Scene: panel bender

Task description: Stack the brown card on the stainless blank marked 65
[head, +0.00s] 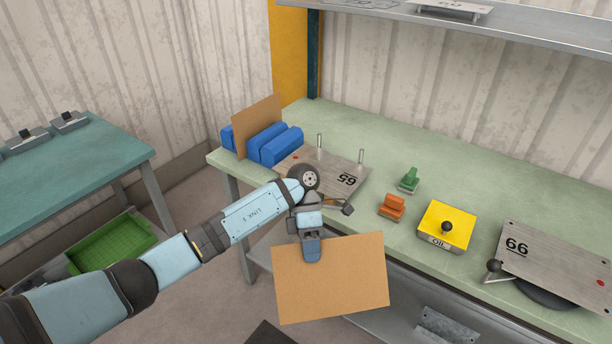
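My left gripper (311,248) is shut on the top edge of a brown card (332,283). The card hangs in front of the bench's front edge, tilted a little and apart from the bench top. The stainless blank marked 65 (333,165) lies on the green bench, behind my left wrist, which hides its front part. Two upright pins stand at the blank's far side, and a red dot shows near its left end. Another brown card (262,112) stands upright among blue blocks (268,146) at the bench's left end. My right gripper is not in view.
On the green bench (468,165), right of the blank, are a green stamp-like piece (409,180), an orange one (392,206), a yellow OIL box (446,227) and a plate marked 66 (560,264). A grey shelf (520,35) hangs above. A green crate (112,241) sits lower left.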

